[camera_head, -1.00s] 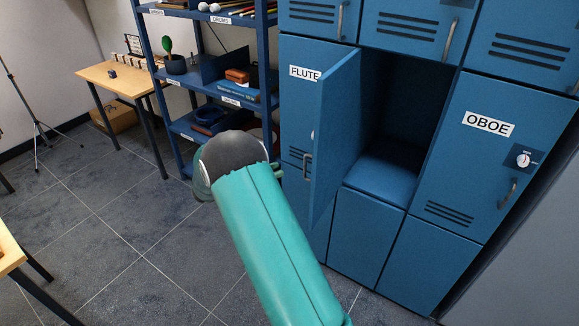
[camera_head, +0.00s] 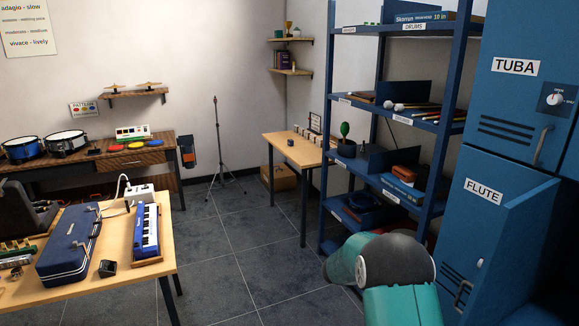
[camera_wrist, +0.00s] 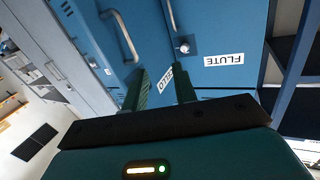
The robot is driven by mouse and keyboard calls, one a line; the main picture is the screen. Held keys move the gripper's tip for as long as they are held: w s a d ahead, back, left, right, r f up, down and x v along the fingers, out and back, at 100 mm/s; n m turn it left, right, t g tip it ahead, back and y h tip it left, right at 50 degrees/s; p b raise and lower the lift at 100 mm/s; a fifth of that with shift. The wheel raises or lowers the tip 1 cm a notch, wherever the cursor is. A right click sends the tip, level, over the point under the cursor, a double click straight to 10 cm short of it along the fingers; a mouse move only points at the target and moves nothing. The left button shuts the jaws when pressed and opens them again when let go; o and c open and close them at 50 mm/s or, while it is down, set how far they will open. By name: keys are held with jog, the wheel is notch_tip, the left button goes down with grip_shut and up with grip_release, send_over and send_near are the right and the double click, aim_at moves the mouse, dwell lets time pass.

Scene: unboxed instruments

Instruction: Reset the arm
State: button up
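My arm (camera_head: 390,268), teal with a dark grey joint, reaches in from the bottom of the head view, left of the blue lockers. My gripper is out of the head view. In the wrist view my gripper (camera_wrist: 162,84) shows two dark green fingers standing apart, with nothing seen between them except the lockers behind.
A blue shelf rack (camera_head: 330,215) stands left of the lockers, near my arm. A wooden table (camera_head: 110,277) with a blue case (camera_head: 68,248) and a small keyboard (camera_head: 146,231) is at the lower left. The tiled floor (camera_head: 225,265) between is clear.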

jog(key=w+a+r+n+t+y, duration=0.35)
jog(key=r+t, duration=0.25)
jog(key=r, duration=0.2)
jog(key=w+a+r+n+t+y, duration=0.3)
jog(key=a+r+t, duration=0.1)
jog(key=r+t, duration=0.35)
jog(key=s+a+r+n+t+y, duration=0.1)
jog(key=s+a+r+n+y, duration=0.2)
jog(key=a+y, duration=0.15)
jog(key=s+a+r+n+t+y, duration=0.1)
jog(key=s+a+r+n+y, duration=0.25)
jog(key=a, duration=0.25)
jog(key=s+a+f+n+g+y, duration=0.1)
jog(key=s+a+n+g+y, duration=0.15)
jog(key=s, duration=0.45)
jog(key=s+a+f+n+g+y, duration=0.1)
jog(key=s+a+n+y, duration=0.15)
jog(key=s, duration=0.45)
jog(key=s+f+n+g+h, duration=0.1)
jog(key=s+f+g, duration=0.1)
jog(key=s, duration=0.6)
jog(key=s+d+f+g+h, duration=0.1)
jog(key=s+f+g, duration=0.2)
jog(key=s, duration=0.6)
jog(key=shift+s+d+f+n, duration=0.2)
jog(key=shift+f+n, duration=0.2)
jog(key=shift+f, duration=0.05)
jog(key=shift+w, duration=0.2)
